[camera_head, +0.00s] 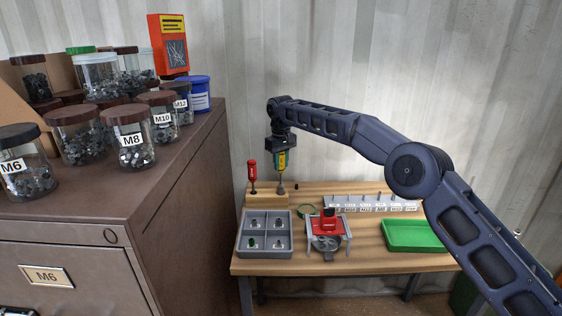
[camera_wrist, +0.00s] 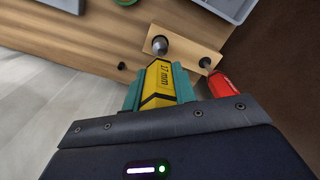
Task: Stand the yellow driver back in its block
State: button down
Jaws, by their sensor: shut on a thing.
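My gripper (camera_head: 281,152) is shut on the yellow driver (camera_head: 281,163), gripping its handle, with the shaft and socket end pointing down. In the wrist view the yellow driver (camera_wrist: 162,82), marked 17 mm, sits between my teal fingers (camera_wrist: 159,90). The wooden block (camera_head: 266,200) stands at the back left of the bench; it also shows in the wrist view (camera_wrist: 183,48). The socket end (camera_wrist: 160,45) is over the block's end away from the red driver. Whether it is in a hole or just above one, I cannot tell.
A red driver (camera_head: 252,176) stands upright in the block's left end, close beside my gripper. A grey divided tray (camera_head: 264,256), a red fixture (camera_head: 326,226), a labelled rack (camera_head: 370,203) and a green tray (camera_head: 409,236) occupy the bench. A brown cabinet with jars (camera_head: 190,195) stands left.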

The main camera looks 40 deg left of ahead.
aim_at(281, 171)
jog(key=shift+f, duration=2.05)
jog(key=c, duration=1.1)
grip_release()
jog(key=shift+o, duration=0.2)
notch_tip(281, 171, up, 11)
jog(key=shift+f, duration=0.1)
